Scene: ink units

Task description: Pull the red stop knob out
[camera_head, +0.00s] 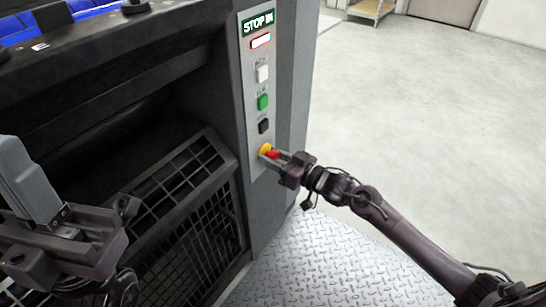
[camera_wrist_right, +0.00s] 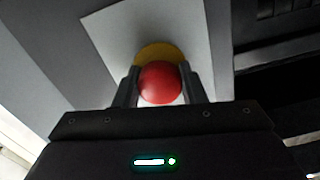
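The red stop knob (camera_head: 272,154) sits low on the light grey control strip, in front of a yellow collar (camera_head: 264,149). The wrist view shows the round red knob (camera_wrist_right: 160,83) against the yellow collar (camera_wrist_right: 158,52). My right gripper (camera_head: 274,155) reaches it from the right. In the wrist view its two fingers (camera_wrist_right: 160,80) lie along both sides of the knob, seemingly touching it.
A dark mesh guard (camera_head: 185,215) is left of the strip. Tread plate (camera_head: 330,265) and open floor (camera_head: 430,100) lie to the right.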

